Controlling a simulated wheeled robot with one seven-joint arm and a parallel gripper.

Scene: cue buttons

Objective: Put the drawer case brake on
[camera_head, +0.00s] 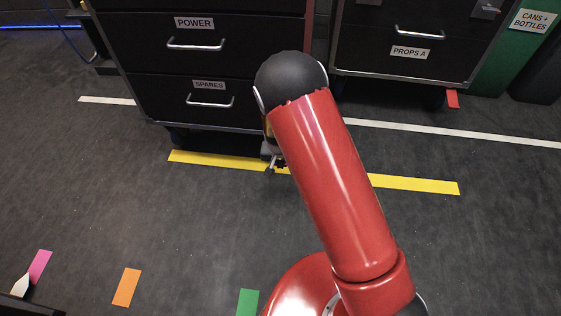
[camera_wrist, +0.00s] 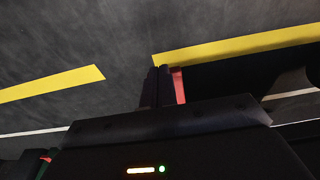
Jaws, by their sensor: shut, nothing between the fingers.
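The black drawer case (camera_head: 150,98) with drawers labelled POWER and SPARES stands at the upper left of the head view. My gripper (camera_head: 273,165) is low at its lower front edge, just over the yellow floor line. My arm hides that corner of the case. In the wrist view my gripper (camera_wrist: 158,70) is shut and empty, its dark fingers together. A narrow red tab (camera_wrist: 178,85), which looks like a brake pedal, shows just right of the fingers. I cannot tell whether they touch, or whether the tab is up or down.
A second case (camera_head: 380,62) labelled PROPS A stands at right, with a red pedal (camera_head: 453,99) at its castor. A green bin (camera_head: 515,50) is beyond it. The yellow line (camera_head: 415,184) and white line (camera_head: 450,131) cross the floor.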

